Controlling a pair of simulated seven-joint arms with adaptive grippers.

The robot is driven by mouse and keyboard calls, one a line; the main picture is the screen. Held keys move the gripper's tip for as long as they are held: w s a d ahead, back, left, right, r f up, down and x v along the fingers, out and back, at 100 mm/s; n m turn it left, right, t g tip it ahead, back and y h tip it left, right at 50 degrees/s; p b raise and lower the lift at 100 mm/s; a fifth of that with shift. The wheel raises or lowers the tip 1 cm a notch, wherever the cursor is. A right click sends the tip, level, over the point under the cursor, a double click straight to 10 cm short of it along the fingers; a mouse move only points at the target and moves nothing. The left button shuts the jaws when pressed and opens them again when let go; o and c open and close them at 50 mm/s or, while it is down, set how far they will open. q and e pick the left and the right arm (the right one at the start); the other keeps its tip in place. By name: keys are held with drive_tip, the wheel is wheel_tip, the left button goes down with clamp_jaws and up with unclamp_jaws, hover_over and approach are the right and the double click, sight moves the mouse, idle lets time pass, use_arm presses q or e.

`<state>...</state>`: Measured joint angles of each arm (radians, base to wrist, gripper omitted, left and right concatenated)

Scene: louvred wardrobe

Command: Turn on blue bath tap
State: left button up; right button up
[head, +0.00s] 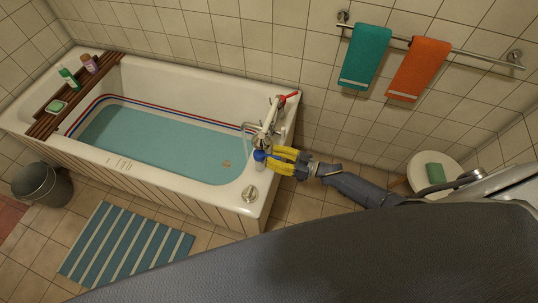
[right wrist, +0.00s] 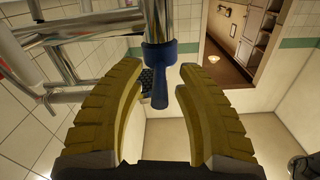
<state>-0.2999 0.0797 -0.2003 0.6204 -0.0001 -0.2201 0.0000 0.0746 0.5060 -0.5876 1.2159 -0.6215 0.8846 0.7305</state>
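The blue bath tap (head: 260,155) is at the near end of the chrome tap fitting on the right end of the bath. In the right wrist view the blue tap (right wrist: 160,72) is a collar with a lever pointing down toward the gripper. My right gripper (head: 271,157) is beside it in the head view. In the right wrist view its yellow fingers (right wrist: 160,70) are apart, one on each side of the blue tap, with a gap at each side. The red tap (head: 291,97) is at the far end of the fitting. My left gripper is not in view.
The white bath (head: 250,190) holds bluish water (head: 150,140). A wooden rack (head: 78,92) with bottles crosses its left end. Teal (head: 365,55) and orange (head: 419,68) towels hang on the wall rail. A stool (head: 418,163) stands right of my right arm. A striped mat (head: 125,245) lies in front.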

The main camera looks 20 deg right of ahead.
drive_tip(key=shift+x, duration=0.8)
clamp_jaws()
drive_tip(key=shift+r, duration=0.1)
